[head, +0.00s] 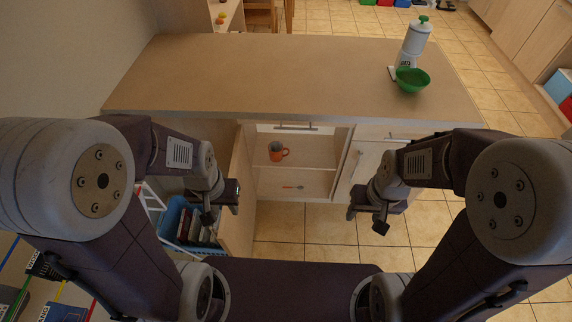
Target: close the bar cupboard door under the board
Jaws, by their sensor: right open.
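The bar cupboard (300,172) under the board (270,75) stands open in the middle of the head view. Its pale wooden door (239,195) is at the left side of the opening, swung out towards me and seen nearly edge-on. My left gripper (222,205) is by this door and overlaps it in the picture; I cannot tell whether they touch. Its fingers look apart, with nothing seen between them. My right gripper (367,219) is open and empty, in front of the right-hand cupboard front (368,160). My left arm hides part of the door.
A blue crate (172,217) is left of the door. A white dispenser (413,45) and green bowl (412,80) stand on the board. The tiled floor (305,230) between my grippers is clear.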

